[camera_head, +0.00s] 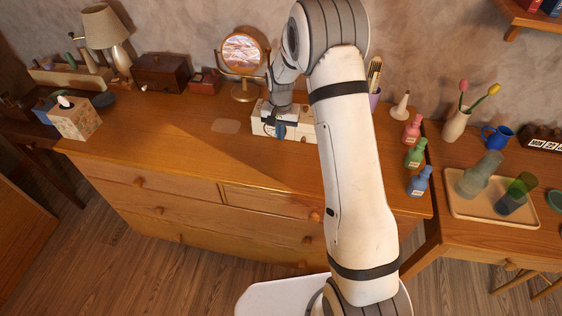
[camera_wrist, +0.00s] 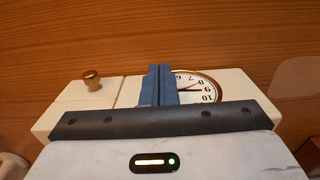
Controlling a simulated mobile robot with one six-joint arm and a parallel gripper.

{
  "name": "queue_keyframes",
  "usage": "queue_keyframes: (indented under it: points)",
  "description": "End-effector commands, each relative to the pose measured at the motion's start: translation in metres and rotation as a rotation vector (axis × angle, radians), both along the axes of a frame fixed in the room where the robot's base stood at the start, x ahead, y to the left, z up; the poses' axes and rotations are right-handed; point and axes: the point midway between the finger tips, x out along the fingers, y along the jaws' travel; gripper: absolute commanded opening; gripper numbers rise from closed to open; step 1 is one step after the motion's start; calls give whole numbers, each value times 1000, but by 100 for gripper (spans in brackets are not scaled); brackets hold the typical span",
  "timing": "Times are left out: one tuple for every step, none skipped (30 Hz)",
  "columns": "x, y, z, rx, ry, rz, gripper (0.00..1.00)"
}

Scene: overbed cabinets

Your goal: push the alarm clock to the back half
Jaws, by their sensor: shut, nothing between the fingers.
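The alarm clock (camera_head: 262,122) appears to be the long cream box on the dresser top, below the round mirror. In the wrist view it shows a round white dial (camera_wrist: 195,88) with a gold rim, upside down, and a brass knob (camera_wrist: 92,80) on the same side. My gripper (camera_head: 279,132) is shut and empty. Its blue fingers (camera_wrist: 160,84) are held at the box's dial side and hide part of the dial. I cannot tell whether they touch it. My wrist and arm hide parts of the box in the head view.
A round mirror (camera_head: 243,53) stands behind the clock, with a small reddish box (camera_head: 205,81) to its left. A thin pale square (camera_head: 226,126) lies left of the clock. Pink, green and blue bottles (camera_head: 415,155) stand at the right edge.

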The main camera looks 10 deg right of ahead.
Motion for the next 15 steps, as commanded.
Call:
queue_keyframes:
  points:
    - [3,-1,0,0,-2,0,0]
    - [4,-1,0,0,-2,0,0]
    - [5,-2,0,-1,-2,0,0]
    - [5,-2,0,0,-1,0,0]
    - [5,-2,0,0,-1,0,0]
    - [5,-2,0,0,-1,1,0]
    - [5,-2,0,0,-1,1,0]
    - [5,-2,0,0,-1,1,0]
    - [5,-2,0,-1,-2,1,0]
    - [5,-2,0,-1,-2,1,0]
    - [5,-2,0,-1,-2,1,0]
    - [5,-2,0,-1,-2,0,0]
    - [5,-2,0,-1,-2,0,0]
    - [6,-2,0,0,-2,0,0]
    - [7,-2,0,0,-2,0,0]
